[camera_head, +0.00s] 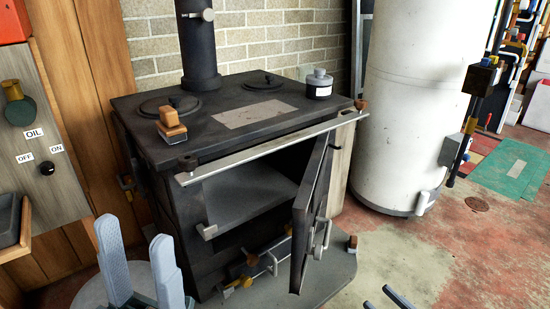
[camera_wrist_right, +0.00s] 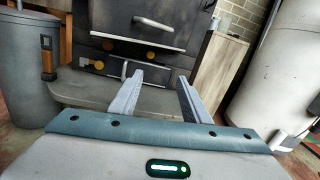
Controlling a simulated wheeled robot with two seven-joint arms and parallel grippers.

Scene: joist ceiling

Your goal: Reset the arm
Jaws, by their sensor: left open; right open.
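My left gripper (camera_head: 136,238) is at the lower left of the head view, its two grey fingers pointing up and spread apart with nothing between them. My right gripper (camera_head: 377,296) shows only by its fingertips at the bottom edge, right of the stove. In the right wrist view my right gripper (camera_wrist_right: 159,78) is open and empty, pointing towards a dark front with handles. The black stove (camera_head: 230,123) stands in the middle of the head view. Its door (camera_head: 312,215) hangs open towards me, and the compartment behind it looks empty.
A large white tank (camera_head: 415,100) stands at the right, and an OIL switch panel (camera_head: 40,145) at the left. Reddish floor (camera_head: 455,240) is open at the lower right.

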